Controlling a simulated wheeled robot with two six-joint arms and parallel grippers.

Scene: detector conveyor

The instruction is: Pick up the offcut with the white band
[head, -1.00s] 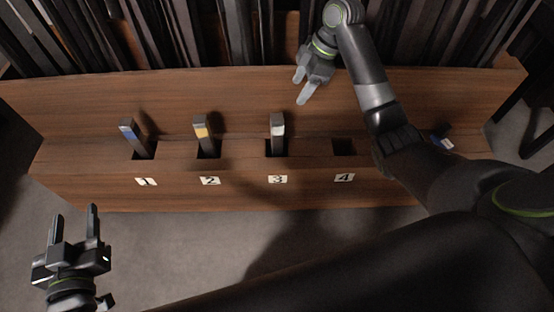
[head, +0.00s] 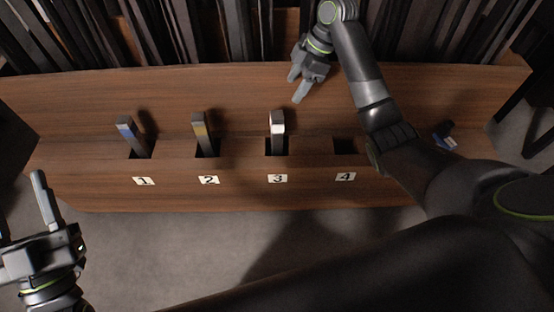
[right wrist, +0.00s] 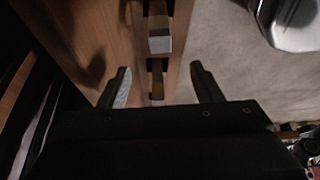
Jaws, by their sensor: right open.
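The offcut with the white band (head: 277,125) stands in slot 3 of the wooden rack, its upper part sticking out. In the right wrist view a pale-topped offcut (right wrist: 160,40), probably this one, shows beyond the fingers. My right gripper (head: 298,88) is open and empty, above and behind slot 3, a little to its right. In the right wrist view its two fingers (right wrist: 160,72) are spread with nothing held. My left gripper (head: 26,205) is at the lower left edge, in front of the rack, its fingers apart and empty, partly cut off by the frame.
A blue-banded offcut (head: 126,130) stands in slot 1 and a yellow-banded one (head: 200,128) in slot 2. Slot 4 (head: 345,147) is empty. Dark upright boards (head: 160,30) stand behind the rack.

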